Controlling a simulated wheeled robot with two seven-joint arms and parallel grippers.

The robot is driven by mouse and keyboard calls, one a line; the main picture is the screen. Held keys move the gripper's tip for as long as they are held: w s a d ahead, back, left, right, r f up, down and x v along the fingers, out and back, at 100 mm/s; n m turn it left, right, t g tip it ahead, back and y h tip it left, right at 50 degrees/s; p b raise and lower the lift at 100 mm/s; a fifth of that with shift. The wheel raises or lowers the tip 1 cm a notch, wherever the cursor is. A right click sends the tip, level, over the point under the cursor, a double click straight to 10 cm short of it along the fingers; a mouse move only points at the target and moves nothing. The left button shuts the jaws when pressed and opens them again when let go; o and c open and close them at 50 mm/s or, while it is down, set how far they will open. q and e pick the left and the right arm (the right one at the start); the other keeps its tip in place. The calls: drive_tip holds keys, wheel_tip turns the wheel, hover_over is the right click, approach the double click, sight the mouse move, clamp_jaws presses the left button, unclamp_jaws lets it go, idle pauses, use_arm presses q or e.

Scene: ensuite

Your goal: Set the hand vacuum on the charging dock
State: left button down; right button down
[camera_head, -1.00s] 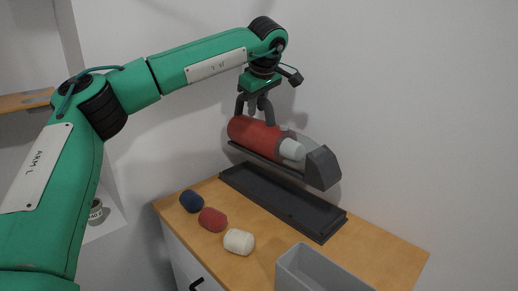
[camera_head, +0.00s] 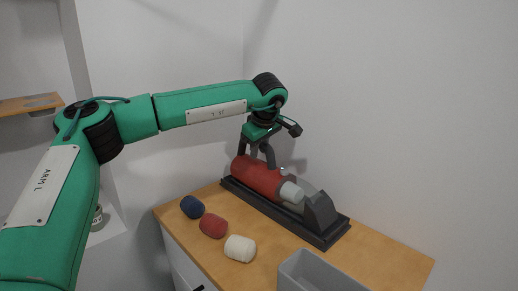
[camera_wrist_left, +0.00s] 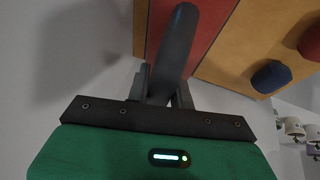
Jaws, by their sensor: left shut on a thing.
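The hand vacuum (camera_head: 258,178) has a red body, a pale middle and a dark grey nozzle end. It lies lengthwise along the dark charging dock (camera_head: 326,240) on the cabinet top, in or right over its tray; I cannot tell whether it touches all along. My left gripper (camera_head: 258,155) points down and is shut on the vacuum's upper side, toward its red end. In the left wrist view the dark handle (camera_wrist_left: 178,45) runs between the fingers, with the red body behind it. My right gripper is not in view.
Blue (camera_head: 192,207), red (camera_head: 213,225) and cream (camera_head: 240,248) rounded pieces lie in front of the dock on the wooden cabinet top (camera_head: 385,252). A grey open bin (camera_head: 315,274) stands at the front. White walls close in behind. A wooden shelf (camera_head: 28,102) is at the left.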

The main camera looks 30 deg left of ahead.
sight(265, 170)
use_arm(q)
drive_tip(key=c, duration=1.2)
unclamp_jaws()
drive_tip(key=shift+c, duration=0.2)
drive_tip(key=p+v, duration=0.1)
drive_tip(key=v, duration=1.1)
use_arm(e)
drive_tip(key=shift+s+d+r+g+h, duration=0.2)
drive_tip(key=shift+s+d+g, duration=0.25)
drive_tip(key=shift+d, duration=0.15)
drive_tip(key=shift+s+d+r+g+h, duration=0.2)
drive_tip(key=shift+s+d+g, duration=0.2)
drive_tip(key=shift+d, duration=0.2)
use_arm(q)
drive_tip(key=shift+d, duration=0.1)
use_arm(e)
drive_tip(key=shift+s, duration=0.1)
